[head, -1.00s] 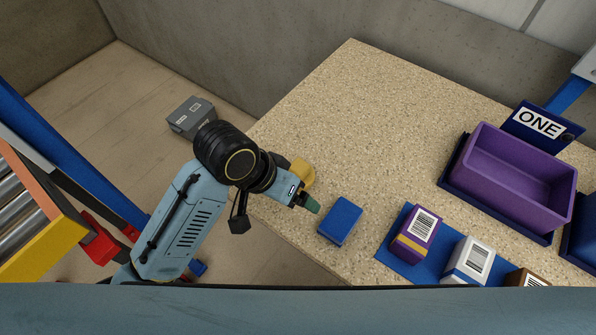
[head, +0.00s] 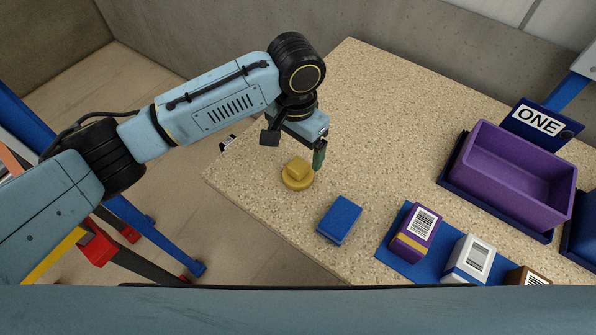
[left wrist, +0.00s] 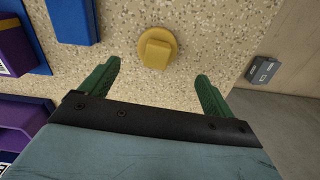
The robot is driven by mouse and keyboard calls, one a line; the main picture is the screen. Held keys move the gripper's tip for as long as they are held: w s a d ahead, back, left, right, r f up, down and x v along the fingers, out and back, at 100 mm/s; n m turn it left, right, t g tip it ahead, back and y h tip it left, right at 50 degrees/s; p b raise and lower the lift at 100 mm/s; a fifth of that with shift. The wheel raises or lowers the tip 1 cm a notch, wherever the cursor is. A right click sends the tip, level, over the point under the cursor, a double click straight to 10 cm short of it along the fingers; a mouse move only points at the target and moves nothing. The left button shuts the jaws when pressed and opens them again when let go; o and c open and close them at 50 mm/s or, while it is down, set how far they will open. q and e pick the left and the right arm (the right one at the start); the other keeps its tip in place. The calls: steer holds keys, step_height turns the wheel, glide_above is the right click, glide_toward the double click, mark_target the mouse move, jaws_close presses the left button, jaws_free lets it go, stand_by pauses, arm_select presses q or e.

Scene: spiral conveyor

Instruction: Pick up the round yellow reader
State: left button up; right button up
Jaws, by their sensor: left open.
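The round yellow reader (head: 297,175) stands on the speckled table near its left edge, a disc base with a blocky top. It also shows in the left wrist view (left wrist: 157,48), beyond and between the fingertips. My left gripper (head: 319,156) is above the table, just up and right of the reader in the head view. In the left wrist view its two green fingers (left wrist: 155,85) are spread apart with nothing between them. The gripper does not touch the reader. My right gripper is not in view.
A blue block (head: 340,220) lies right of the reader. Several barcoded boxes, including a purple one (head: 415,232), stand on a blue mat (head: 388,252). A purple bin (head: 512,190) with a ONE sign (head: 539,122) stands at the right. The table's back middle is clear.

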mark_target(298, 164)
arm_select(q)
steer(key=f, duration=0.8)
steer(key=shift+s+d+f+b, duration=0.2)
steer(key=shift+f+b, duration=0.1)
steer(key=shift+b, duration=0.1)
steer(key=c, duration=1.1)
steer(key=shift+r, duration=0.1)
step_height(298, 164, up, 10)
steer(key=shift+f+p, duration=0.1)
steer(key=shift+p, duration=0.5)
